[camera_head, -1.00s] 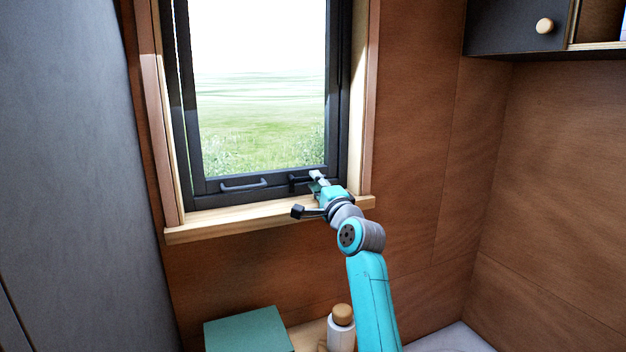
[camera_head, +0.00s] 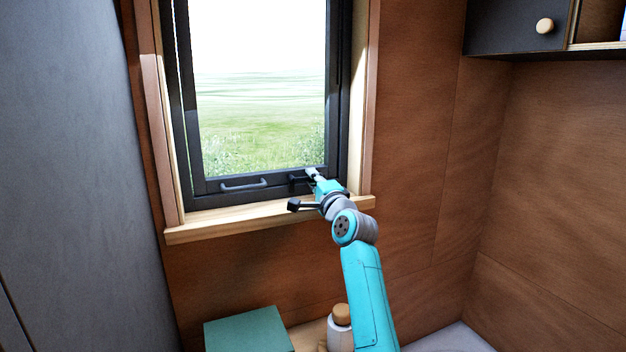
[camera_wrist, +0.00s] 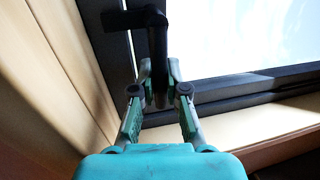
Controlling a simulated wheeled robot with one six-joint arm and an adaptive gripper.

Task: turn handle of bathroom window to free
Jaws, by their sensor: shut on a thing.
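The bathroom window (camera_head: 198,120) has a dark frame around clear glass. Its dark turning handle (camera_head: 297,179) sits low on the frame at the right, partly hidden by my gripper. In the wrist view the black handle (camera_wrist: 157,40) reaches from its mount on the frame in between my fingers. My gripper (camera_head: 313,175) is at the handle's right end, and in the wrist view its fingers (camera_wrist: 160,92) are closed around the handle's end.
A fixed grey pull bar (camera_head: 243,186) is on the lower frame, left of the handle. A wooden sill (camera_head: 215,222) runs below. A green box (camera_head: 248,330) and a wood-capped bottle (camera_head: 341,316) stand beneath. A dark cabinet (camera_head: 505,25) hangs upper right.

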